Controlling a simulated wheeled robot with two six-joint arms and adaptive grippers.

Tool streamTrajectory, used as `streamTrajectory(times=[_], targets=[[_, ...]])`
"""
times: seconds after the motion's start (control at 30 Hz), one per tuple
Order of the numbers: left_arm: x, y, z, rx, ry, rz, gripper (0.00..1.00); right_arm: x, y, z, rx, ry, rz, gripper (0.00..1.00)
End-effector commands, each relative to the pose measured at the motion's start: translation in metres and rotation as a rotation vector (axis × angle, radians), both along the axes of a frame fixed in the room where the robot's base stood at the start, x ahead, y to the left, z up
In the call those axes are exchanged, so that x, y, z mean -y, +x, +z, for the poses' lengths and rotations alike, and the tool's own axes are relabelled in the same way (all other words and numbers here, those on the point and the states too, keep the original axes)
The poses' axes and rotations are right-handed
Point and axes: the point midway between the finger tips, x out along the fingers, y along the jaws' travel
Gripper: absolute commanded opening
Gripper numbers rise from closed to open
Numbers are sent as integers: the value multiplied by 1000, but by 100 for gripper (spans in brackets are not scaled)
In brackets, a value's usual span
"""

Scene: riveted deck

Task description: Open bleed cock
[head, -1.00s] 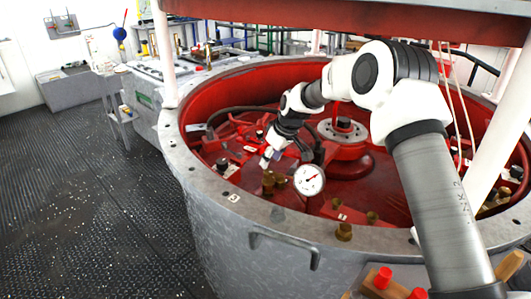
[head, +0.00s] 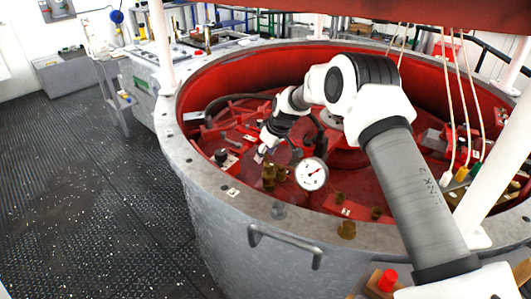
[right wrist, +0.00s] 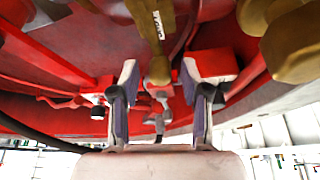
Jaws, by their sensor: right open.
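The brass cock (head: 269,174) stands on the red deck inside the round grey-rimmed housing, just left of a white dial gauge (head: 312,174). In the right wrist view a brass lever (right wrist: 152,30) with a small white tag and a rounded end points down between my fingers. My right gripper (head: 260,154) is open, above and slightly left of the brass cock. Its two fingers also show in the right wrist view (right wrist: 159,82), one on each side of the lever's end, with gaps visible. I cannot tell the depth between fingers and lever. My left gripper is out of view.
The grey rim (head: 213,180) with a handle (head: 285,246) surrounds the red pit. Another brass body (right wrist: 295,40) is close at upper right in the wrist view. White posts and hanging cords stand at the right. Dark floor lies open at left.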

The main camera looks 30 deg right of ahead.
Motion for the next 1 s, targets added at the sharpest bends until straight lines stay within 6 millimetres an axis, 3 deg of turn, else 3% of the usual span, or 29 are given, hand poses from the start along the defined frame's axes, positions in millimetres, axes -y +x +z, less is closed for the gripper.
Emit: streamTrajectory(times=[0.03, 0.1, 0.17, 0.57, 1.0], targets=[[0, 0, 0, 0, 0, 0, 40, 0, 0, 0, 0, 0, 0, 43], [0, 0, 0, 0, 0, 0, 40, 0, 0, 0, 0, 0, 0, 18], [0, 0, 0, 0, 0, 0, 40, 0, 0, 0, -1, 0, 0, 0], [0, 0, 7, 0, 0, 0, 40, 1, 0, 1, -2, 1, -33, 0], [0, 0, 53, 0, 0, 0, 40, 16, 5, 5, -4, 1, -299, 0]])
